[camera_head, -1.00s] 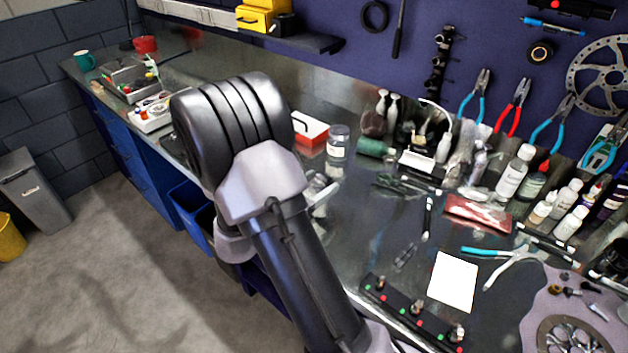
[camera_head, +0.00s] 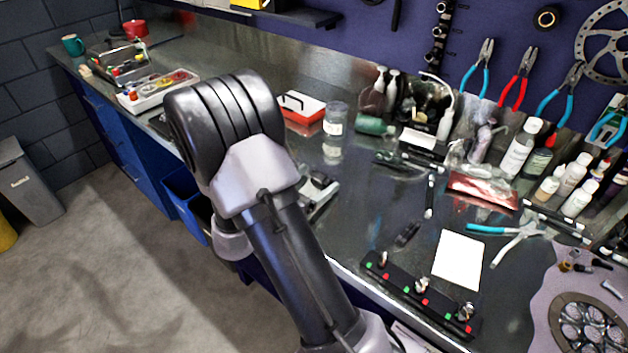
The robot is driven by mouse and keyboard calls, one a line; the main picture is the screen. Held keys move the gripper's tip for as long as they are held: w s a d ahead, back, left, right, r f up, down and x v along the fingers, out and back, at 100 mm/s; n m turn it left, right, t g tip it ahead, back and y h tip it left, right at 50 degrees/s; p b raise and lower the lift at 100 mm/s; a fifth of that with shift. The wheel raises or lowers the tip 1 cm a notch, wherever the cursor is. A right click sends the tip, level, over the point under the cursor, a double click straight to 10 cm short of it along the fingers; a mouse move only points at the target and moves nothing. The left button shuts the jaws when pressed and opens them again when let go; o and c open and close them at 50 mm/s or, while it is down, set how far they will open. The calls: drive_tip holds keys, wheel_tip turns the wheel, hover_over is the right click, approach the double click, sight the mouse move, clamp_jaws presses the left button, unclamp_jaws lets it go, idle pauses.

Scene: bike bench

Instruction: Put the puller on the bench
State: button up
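My arm rises from the bottom of the picture and bends at a big black elbow in front of the bench. My gripper is not clearly in view; the arm hides the area behind it. The steel bench (camera_head: 385,225) runs from the back left to the lower right. A grey and black metal item (camera_head: 316,196) shows just right of my arm at the bench's front part. I cannot tell whether it is the puller, another tool or part of my gripper. No puller can be made out for certain elsewhere.
A clear jar (camera_head: 335,118) and a red and white box (camera_head: 302,110) stand behind my arm. A black strip with small fittings (camera_head: 420,292) lies along the front edge near a white sheet (camera_head: 459,260).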

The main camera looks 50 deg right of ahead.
drive_tip(key=a+r+p, duration=0.1)
drive_tip(key=a+p, duration=0.1)
drive_tip(key=a, duration=0.6)
drive_tip(key=s+a+r+p, duration=0.1)
drive_tip(key=a+p, duration=0.2)
drive_tip(key=a, duration=0.6)
drive_tip(key=shift+s+r, duration=0.25)
drive_tip(key=shift+w+a, duration=0.1)
